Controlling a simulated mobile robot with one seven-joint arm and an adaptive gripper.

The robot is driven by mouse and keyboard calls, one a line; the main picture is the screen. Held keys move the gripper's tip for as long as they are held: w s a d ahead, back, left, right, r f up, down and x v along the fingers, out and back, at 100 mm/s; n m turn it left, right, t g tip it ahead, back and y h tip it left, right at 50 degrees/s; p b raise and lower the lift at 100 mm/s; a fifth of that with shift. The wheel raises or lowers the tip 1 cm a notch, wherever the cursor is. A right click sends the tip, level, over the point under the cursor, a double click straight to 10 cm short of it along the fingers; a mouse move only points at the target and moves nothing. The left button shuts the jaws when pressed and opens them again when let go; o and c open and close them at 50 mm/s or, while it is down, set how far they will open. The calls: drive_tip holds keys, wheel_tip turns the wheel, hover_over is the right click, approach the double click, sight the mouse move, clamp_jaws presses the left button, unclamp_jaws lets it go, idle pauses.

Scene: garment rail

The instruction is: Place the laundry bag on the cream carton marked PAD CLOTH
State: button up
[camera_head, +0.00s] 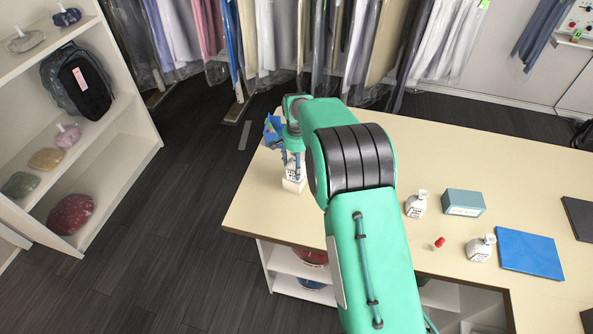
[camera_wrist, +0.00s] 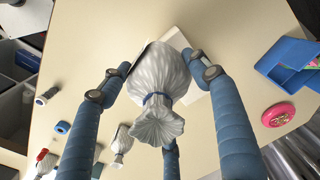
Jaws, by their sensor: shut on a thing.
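The laundry bag (camera_wrist: 158,72) is white, with a blue tie around its gathered neck. It shows between the blue fingers of my gripper (camera_wrist: 160,78) in the wrist view, neck towards the camera. My gripper (camera_head: 291,160) is shut on it near the table's far left corner in the head view. The cream carton (camera_head: 293,186) stands below the bag, with dark marking on its side too small to read. In the wrist view, part of the carton (camera_wrist: 178,40) shows behind the bag. I cannot tell whether the bag's bottom touches the carton.
A blue open holder (camera_head: 272,130) is close behind my gripper, and a pink disc (camera_wrist: 278,115) lies near it. Two other white bags (camera_head: 416,205) (camera_head: 480,248), a blue-grey box (camera_head: 463,203), a red-topped item (camera_head: 439,243) and a blue mat (camera_head: 529,254) are to the right. Hanging garments (camera_head: 290,40) line the back.

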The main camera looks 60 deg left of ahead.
drive_tip(key=shift+a+f+p, duration=0.1)
drive_tip(key=shift+f+p, duration=0.45)
drive_tip(key=shift+f, duration=1.2)
drive_tip(key=shift+f, duration=0.1)
drive_tip(key=o, duration=1.3)
wheel_tip(320, 180, up, 12)
drive_tip(key=shift+r+b, duration=0.1)
drive_tip(key=shift+b, duration=0.8)
drive_tip(key=shift+w, duration=0.1)
